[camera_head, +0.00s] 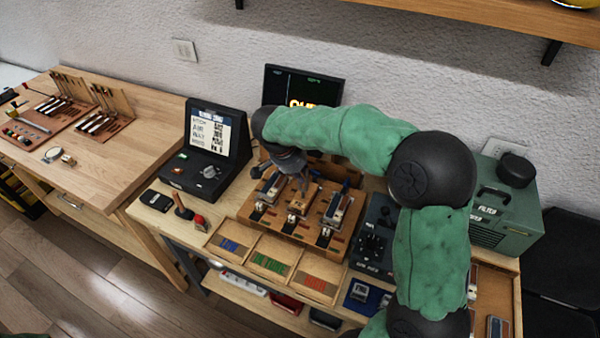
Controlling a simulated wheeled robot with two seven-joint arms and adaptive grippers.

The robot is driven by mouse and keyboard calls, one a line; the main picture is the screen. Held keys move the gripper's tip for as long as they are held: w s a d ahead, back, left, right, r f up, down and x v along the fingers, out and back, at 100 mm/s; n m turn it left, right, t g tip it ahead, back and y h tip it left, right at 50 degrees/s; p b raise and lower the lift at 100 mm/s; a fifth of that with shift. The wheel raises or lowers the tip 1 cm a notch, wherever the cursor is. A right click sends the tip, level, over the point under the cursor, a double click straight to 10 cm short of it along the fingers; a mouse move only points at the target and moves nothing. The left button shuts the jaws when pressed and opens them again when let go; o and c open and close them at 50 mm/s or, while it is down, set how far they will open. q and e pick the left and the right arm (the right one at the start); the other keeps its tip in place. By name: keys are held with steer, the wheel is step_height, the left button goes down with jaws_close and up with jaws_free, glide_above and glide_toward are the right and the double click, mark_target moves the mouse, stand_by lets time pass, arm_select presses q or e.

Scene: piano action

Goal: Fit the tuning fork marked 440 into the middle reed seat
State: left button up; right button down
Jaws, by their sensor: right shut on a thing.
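A wooden rack (284,234) on the bench carries three reed seats in a row. The middle reed seat (298,207) is pale wood; the seats on either side hold dark and metallic parts. My right gripper (304,188) points down just over the middle seat. It is shut on a small thin thing that looks like the tuning fork; its 440 mark is too small to read. Whether the fork touches the seat I cannot tell. My left gripper is out of view.
A black console with a screen (217,131) stands left of the rack. Trays with blue, green and red pieces (267,264) lie in front. A dark control box (374,238) and a green case (503,212) are at right. A second wooden table (130,153) stands left.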

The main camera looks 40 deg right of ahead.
stand_by(0.3)
steer(key=c, duration=1.2)
jaws_free()
steer(key=v, duration=1.2)
